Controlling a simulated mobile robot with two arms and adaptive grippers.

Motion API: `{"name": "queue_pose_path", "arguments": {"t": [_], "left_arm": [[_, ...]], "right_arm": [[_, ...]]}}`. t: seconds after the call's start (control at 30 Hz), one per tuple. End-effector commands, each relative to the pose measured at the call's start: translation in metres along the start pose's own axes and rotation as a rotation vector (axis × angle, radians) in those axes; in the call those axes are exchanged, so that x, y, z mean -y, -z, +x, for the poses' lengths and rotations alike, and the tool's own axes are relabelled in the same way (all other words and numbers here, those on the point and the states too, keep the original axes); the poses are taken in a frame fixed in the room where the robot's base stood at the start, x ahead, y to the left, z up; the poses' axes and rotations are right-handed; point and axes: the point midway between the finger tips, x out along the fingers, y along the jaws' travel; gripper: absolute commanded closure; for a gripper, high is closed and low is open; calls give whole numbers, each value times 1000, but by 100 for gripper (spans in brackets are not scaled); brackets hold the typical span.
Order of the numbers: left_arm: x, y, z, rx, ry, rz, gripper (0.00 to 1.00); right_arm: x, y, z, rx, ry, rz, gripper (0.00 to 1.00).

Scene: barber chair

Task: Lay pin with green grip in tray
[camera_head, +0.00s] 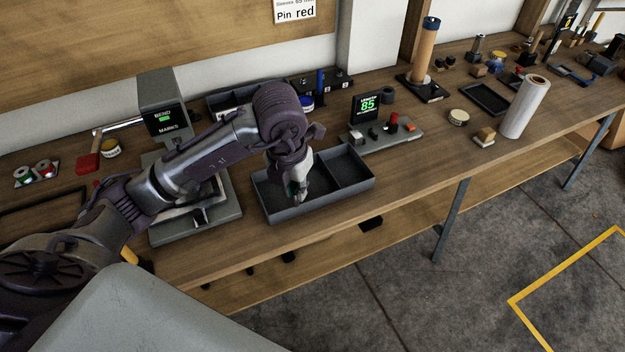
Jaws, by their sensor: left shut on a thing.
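A dark grey tray (355,171) with a divider sits on the wooden bench near its front edge. My left gripper (297,192) points down into the tray's left, larger compartment. It is shut on the pin with green grip (289,188), of which only a small green bit shows between the fingers. The rest of the pin is hidden by the gripper, and I cannot tell whether it touches the tray floor. My right gripper is not in view.
A grey machine with a screen (162,115) stands left of the tray, behind my left arm. A device reading 85 (367,105) stands behind right of the tray. A white roll (526,106) and small dark tray (485,99) are farther right.

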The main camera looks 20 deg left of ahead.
Motion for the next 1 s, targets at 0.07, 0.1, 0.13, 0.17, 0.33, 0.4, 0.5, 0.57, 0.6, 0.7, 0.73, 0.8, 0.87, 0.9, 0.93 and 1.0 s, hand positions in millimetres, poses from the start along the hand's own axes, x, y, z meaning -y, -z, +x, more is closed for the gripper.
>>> {"name": "queue_pose_path", "arguments": {"t": [0.07,0.1,0.13,0.17,0.33,0.4,0.5,0.57,0.6,0.7,0.73,0.8,0.87,0.9,0.93,1.0], "left_arm": [[-2,-2,-2,-2,-10,-66,100],[-5,-3,0,-3,-14,-88,100],[-7,-4,1,-4,-16,-100,100],[-10,-6,4,-4,-17,-108,100],[-38,-22,26,-8,-19,-114,100],[-51,-31,37,-7,-18,-114,100],[-69,-42,53,-6,-16,-112,100],[-78,-48,61,-5,-16,-111,100],[-83,-51,66,-5,-16,-109,100],[-92,-57,74,-4,-15,-107,100],[-93,-58,76,-3,-15,-106,100],[-96,-60,79,-3,-14,-105,100],[-96,-59,84,-5,-15,-105,100],[-96,-58,90,-5,-15,-105,100],[-96,-57,94,-7,-14,-104,100],[-96,-55,105,-5,-14,-105,100]], "right_arm": [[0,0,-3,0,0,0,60],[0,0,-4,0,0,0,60],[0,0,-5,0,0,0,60],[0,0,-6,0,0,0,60],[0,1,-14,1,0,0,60],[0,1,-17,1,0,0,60],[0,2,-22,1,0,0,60],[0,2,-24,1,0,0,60],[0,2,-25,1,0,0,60],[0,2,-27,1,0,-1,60],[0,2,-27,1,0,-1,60],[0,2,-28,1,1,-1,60],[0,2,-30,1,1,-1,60],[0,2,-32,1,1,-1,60],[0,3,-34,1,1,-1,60],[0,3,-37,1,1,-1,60]]}}
